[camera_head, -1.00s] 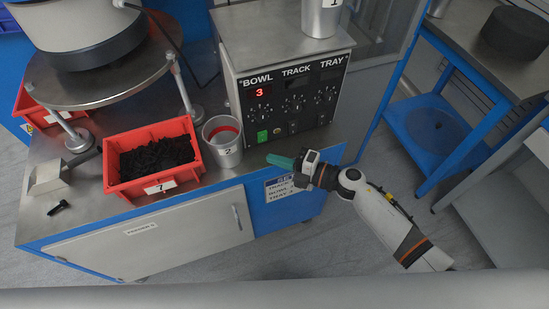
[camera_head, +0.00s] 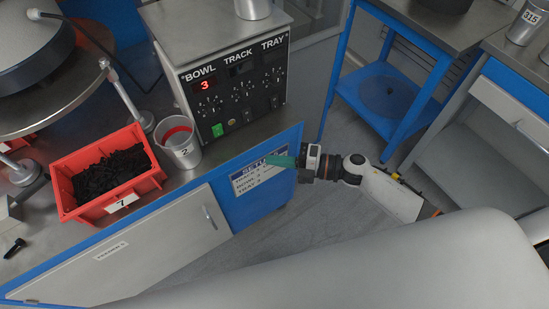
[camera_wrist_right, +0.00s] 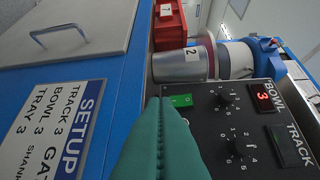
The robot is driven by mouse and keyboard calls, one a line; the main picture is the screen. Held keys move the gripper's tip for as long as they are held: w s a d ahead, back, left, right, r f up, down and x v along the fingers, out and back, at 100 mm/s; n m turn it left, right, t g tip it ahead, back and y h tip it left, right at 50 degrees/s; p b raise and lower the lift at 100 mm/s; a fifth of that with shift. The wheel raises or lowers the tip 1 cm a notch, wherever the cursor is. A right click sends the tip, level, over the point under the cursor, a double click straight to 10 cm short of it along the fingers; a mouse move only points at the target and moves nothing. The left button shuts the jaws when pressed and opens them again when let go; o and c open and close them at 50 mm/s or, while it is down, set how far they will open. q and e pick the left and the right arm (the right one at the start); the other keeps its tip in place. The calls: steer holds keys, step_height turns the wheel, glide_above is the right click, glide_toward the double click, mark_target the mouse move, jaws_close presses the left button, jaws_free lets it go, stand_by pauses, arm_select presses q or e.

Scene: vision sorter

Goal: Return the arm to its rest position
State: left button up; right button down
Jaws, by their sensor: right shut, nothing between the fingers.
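My right arm comes in from the right in the head view. Its gripper (camera_head: 275,161) has green fingers and is shut with nothing between them. It is in front of the blue cabinet face, beside the setup label (camera_head: 258,172), below the control box. In the right wrist view the green fingers (camera_wrist_right: 160,140) are together, with the setup label (camera_wrist_right: 55,125) at left and the control panel at right. Whether the fingers touch the cabinet I cannot tell. My left gripper is in neither view.
The control box (camera_head: 228,92) shows a red 3. Beside it stand a metal cup (camera_head: 183,152) marked 2 and a red bin (camera_head: 75,205) of black parts marked 7. A blue-framed table (camera_head: 335,100) stands to the right. Grey floor (camera_head: 330,215) lies between.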

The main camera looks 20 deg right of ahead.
steer(key=w+d+f+m+t+h+p, duration=0.2)
steer(key=d+f+m+t+h, duration=0.3)
steer(key=f+m, duration=0.45)
steer(key=s+d+f+m+g+h+p, duration=0.1)
steer(key=s+d+f+m+h, duration=0.35)
steer(key=f, duration=0.25)
steer(key=s+d+f+m+g+h+p, duration=0.1)
steer(key=s+d+f+m+g+h, duration=0.15)
steer(key=s+f+m, duration=0.4)
steer(key=s+f+m+g+h+p, duration=0.1)
steer(key=s+f+m+g, duration=0.2)
steer(key=s, duration=1)
steer(key=s+f+m+g+h+p, duration=0.1)
steer(key=s+f+m+g, duration=0.3)
steer(key=s+f, duration=0.6)
steer(key=s+g+h, duration=0.1)
steer(key=s, duration=0.3)
steer(key=shift+s+f, duration=0.25)
steer(key=shift+a, duration=0.1)
